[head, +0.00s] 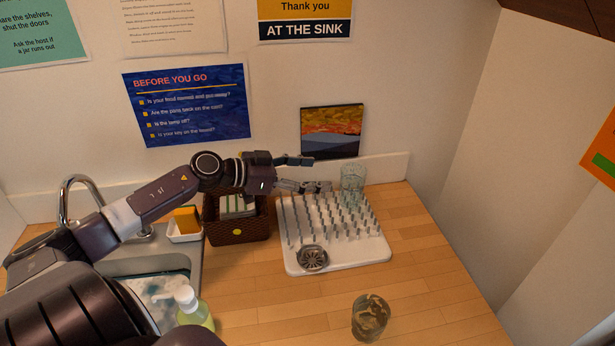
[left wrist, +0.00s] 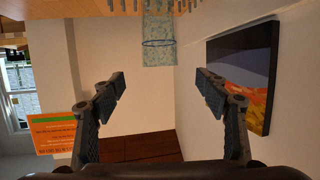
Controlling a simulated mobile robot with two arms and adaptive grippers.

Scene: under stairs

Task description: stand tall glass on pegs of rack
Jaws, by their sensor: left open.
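A tall clear glass (head: 352,178) stands upright at the back right corner of the white peg rack (head: 345,258). I cannot tell whether pegs are inside it. In the left wrist view, which is upside down, the glass (left wrist: 158,45) shows at the top, beyond the fingertips and roughly centred between them. My left gripper (head: 320,174) is open and empty, just left of the glass, above the back of the rack. Its two spread fingers also show in the left wrist view (left wrist: 160,88). My right gripper is not in view.
A second glass (head: 370,318) stands on the front counter. A round metal strainer (head: 312,258) lies on the rack's front left. A brown basket (head: 236,222), a sponge dish (head: 185,229), a soap bottle (head: 193,308) and the sink are left. A picture (head: 332,131) stands behind.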

